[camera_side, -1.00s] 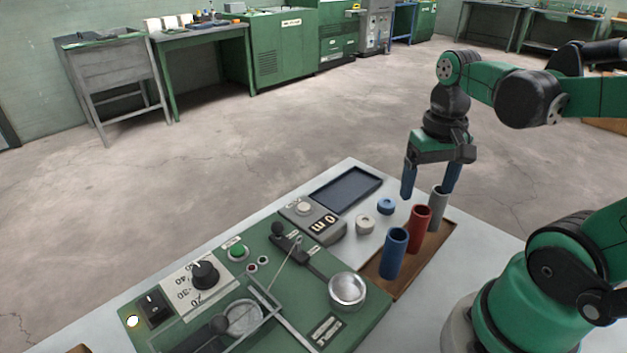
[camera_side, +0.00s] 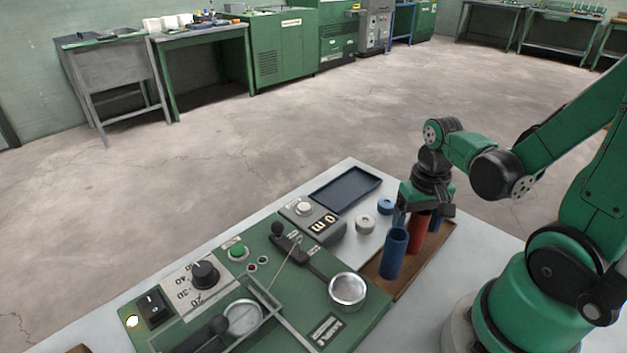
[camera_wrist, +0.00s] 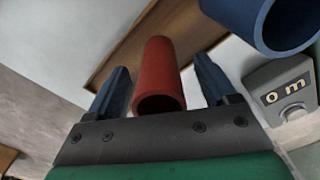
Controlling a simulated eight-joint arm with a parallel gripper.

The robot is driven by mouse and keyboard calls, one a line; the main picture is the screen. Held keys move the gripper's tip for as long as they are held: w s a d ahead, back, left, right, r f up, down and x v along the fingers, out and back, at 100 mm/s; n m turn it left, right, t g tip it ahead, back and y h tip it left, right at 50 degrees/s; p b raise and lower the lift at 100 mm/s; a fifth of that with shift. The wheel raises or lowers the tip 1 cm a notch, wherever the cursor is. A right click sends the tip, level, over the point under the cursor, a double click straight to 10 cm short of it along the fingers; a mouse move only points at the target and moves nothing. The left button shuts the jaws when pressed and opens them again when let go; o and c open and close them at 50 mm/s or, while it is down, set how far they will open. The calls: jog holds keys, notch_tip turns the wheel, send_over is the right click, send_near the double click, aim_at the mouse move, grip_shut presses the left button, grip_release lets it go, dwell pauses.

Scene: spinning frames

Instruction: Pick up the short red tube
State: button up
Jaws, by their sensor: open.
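The red tube (camera_side: 419,232) stands upright in the brown wooden tray (camera_side: 443,243), between the blue tube and my gripper's far finger in the side view. In the wrist view the red tube (camera_wrist: 158,78) lies between my two blue fingers, with a gap on both sides. My gripper (camera_side: 418,220) is open and lowered around the red tube; in the wrist view my gripper (camera_wrist: 162,85) holds nothing. The tube's upper end is hidden by my gripper in the side view.
A blue tube (camera_side: 394,254) stands close in front of the red one and also shows in the wrist view (camera_wrist: 240,12). The grey tube is hidden behind my gripper. A grey ring (camera_side: 365,224), a blue ring (camera_side: 385,206) and the green machine panel (camera_side: 290,275) lie left.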

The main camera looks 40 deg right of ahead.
jog(key=shift+f, duration=0.25)
grip_shut()
jog(key=shift+r, duration=0.2)
dwell(0.3)
